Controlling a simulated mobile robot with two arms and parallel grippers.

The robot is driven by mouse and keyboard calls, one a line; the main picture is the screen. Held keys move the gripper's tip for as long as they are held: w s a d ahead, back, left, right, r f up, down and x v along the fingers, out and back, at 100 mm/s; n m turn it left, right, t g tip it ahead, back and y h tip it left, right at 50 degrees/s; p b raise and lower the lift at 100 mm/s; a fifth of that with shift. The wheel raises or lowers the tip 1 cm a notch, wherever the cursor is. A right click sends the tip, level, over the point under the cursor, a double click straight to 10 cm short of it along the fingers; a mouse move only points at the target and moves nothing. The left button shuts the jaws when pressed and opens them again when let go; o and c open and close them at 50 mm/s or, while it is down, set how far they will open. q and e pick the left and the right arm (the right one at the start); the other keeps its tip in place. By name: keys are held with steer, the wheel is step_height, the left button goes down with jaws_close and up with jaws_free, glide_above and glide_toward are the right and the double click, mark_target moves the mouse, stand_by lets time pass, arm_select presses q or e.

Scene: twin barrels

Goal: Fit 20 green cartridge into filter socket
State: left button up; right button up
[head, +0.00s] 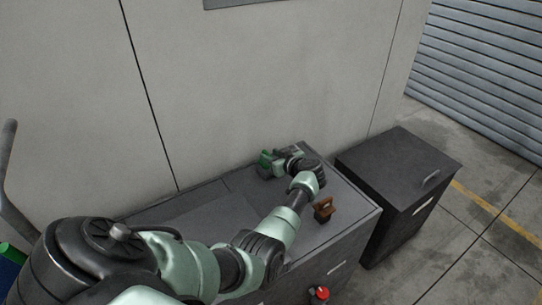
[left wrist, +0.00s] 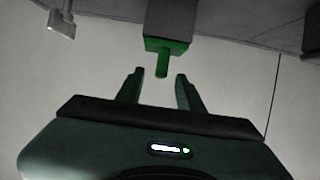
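The green cartridge shows in the left wrist view as a dark grey block with a green face (left wrist: 180,46) and a green tab pointing at my gripper. In the head view a small green part (head: 265,155) shows at the back of the cabinet top, beside my left gripper (head: 268,164). In the left wrist view my left gripper (left wrist: 160,75) is open, and the end of the tab lies between its fingertips, with gaps on both sides. I cannot make out the filter socket. My right gripper is not in view.
A brown handled object (head: 323,209) stands on the dark cabinet top (head: 200,203), close to my left forearm. A red knob (head: 320,293) is on the front. A dark bin (head: 400,170) stands to the right. The wall (head: 240,90) is close behind. A metallic fitting (left wrist: 62,20) shows in the wrist view.

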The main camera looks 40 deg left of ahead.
arm_select(q)
steer(key=v, duration=0.7)
steer(key=shift+d+p, duration=0.2)
steer(key=shift+p, duration=0.15)
steer(key=shift+s, duration=0.1)
